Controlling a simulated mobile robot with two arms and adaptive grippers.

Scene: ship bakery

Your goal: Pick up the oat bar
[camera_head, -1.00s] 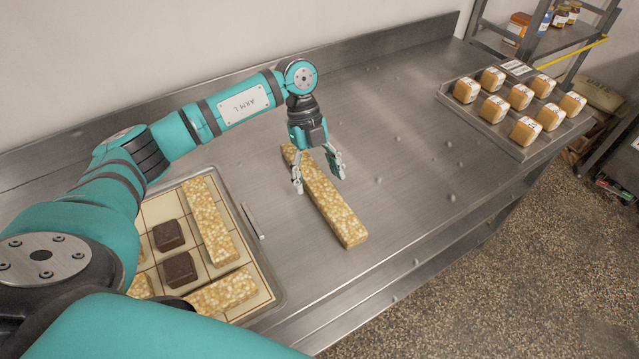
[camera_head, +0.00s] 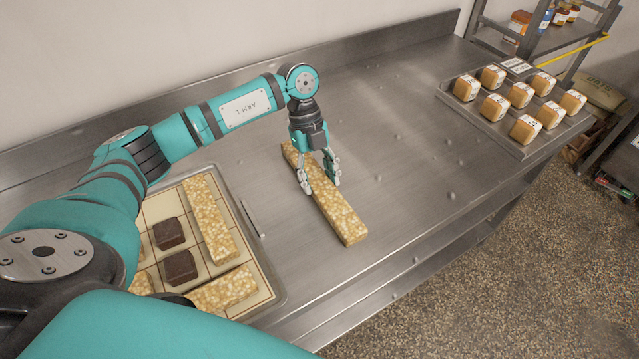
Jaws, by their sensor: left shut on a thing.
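A long, pale golden oat bar (camera_head: 342,217) lies on the steel counter in the middle of the view, slanting from upper left to lower right. My left gripper (camera_head: 321,184) comes down over the bar's upper half from above. Its fingers are on either side of the bar and shut on it. The part of the bar behind the fingers is partly hidden. The bar looks to be resting on the counter; I cannot tell any gap under it. My right gripper is not in view.
A tray (camera_head: 262,262) at the left holds more oat bars (camera_head: 209,217) and dark brown blocks (camera_head: 169,233), partly hidden by my arm. A tray (camera_head: 449,92) of small buns stands at the far right, near a shelf (camera_head: 560,42). The counter (camera_head: 420,170) between is clear.

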